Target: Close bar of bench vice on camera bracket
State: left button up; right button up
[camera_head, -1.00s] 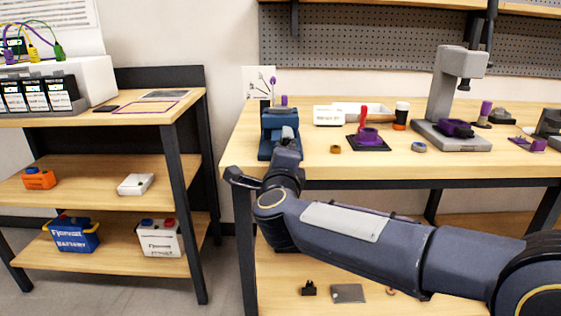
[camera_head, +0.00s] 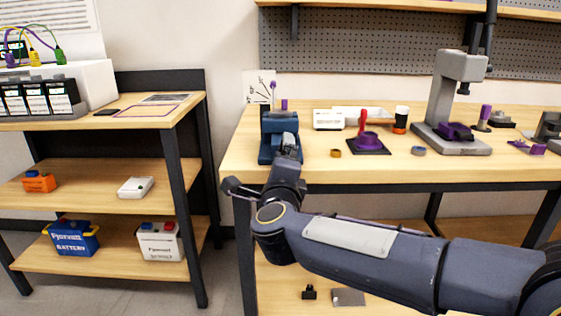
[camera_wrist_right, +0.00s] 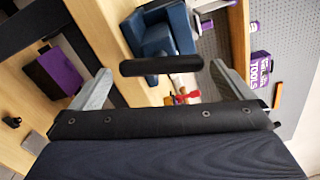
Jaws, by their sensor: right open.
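The blue bench vice (camera_head: 268,148) stands at the left end of the workbench; its blue body (camera_wrist_right: 178,28) also shows in the right wrist view. The vice's dark bar (camera_wrist_right: 160,65) lies across the space between my right gripper's fingers, apart from both. My right gripper (camera_head: 289,146) is in front of the vice, and in the right wrist view its grey fingers (camera_wrist_right: 160,70) are spread open and empty. A small purple piece (camera_head: 284,104) shows above the vice; I cannot tell whether it is the camera bracket. My left gripper is out of view.
The workbench (camera_head: 310,170) holds a black base with a purple part and red handle (camera_head: 368,142), a small yellow ring (camera_head: 336,153) and a grey press (camera_head: 448,110) to the right of the vice. A shelf unit (camera_head: 100,195) stands left, past a floor gap.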

jog(key=s, duration=0.5)
jog(key=shift+s, duration=0.3)
